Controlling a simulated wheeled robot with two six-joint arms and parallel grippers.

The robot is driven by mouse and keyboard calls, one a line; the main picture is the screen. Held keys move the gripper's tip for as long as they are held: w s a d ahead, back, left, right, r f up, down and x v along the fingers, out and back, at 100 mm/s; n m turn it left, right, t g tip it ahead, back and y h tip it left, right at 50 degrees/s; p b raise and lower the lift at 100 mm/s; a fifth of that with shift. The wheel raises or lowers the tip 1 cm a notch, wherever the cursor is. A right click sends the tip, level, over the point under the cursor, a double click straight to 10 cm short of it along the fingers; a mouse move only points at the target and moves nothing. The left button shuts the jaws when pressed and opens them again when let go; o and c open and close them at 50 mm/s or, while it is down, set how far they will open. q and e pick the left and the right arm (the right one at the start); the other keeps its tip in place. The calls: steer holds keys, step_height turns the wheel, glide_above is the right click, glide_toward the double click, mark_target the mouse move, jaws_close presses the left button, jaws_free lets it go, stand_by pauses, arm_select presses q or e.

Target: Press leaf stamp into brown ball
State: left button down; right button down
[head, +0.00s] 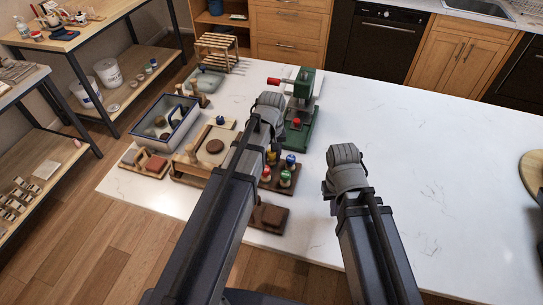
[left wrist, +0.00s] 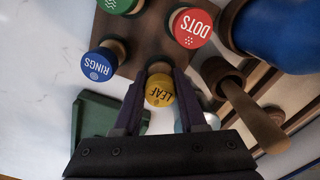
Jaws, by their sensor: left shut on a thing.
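The leaf stamp has a yellow cap marked LEAF, seen in the left wrist view (left wrist: 160,92). My left gripper (left wrist: 158,100) is shut on it, one finger on each side of the cap. The stamp is at the edge of the dark stamp rack (left wrist: 140,58); I cannot tell whether it is lifted. In the head view, my left arm partly hides this spot.
Stamps with red DOTS (left wrist: 191,27), blue RINGS (left wrist: 98,65) and green (left wrist: 118,4) caps stand close to the leaf stamp. A green press (head: 301,115) stands behind; a blue-rimmed tray (head: 166,122) is left. A brown block (head: 271,214) lies in front.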

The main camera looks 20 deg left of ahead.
arm_select(q)
steer(key=shift+f+b, duration=0.3)
steer(key=shift+f, duration=0.05)
arm_select(e)
steer(key=shift+f, duration=0.3)
arm_select(q)
steer(key=shift+c, duration=1.9)
jaws_free()
steer(key=shift+r, duration=0.1)
steer(key=shift+r, duration=0.1)
arm_select(e)
steer(key=shift+r, duration=0.2)
arm_select(q)
step_height(320, 180, up, 8)
steer(key=p, duration=0.8)
steer(key=shift+f, duration=0.2)
arm_select(e)
step_height(320, 180, up, 8)
steer(key=shift+f, duration=0.25)
arm_select(q)
steer(key=shift+s+f, duration=0.1)
arm_select(e)
steer(key=shift+s, duration=0.1)
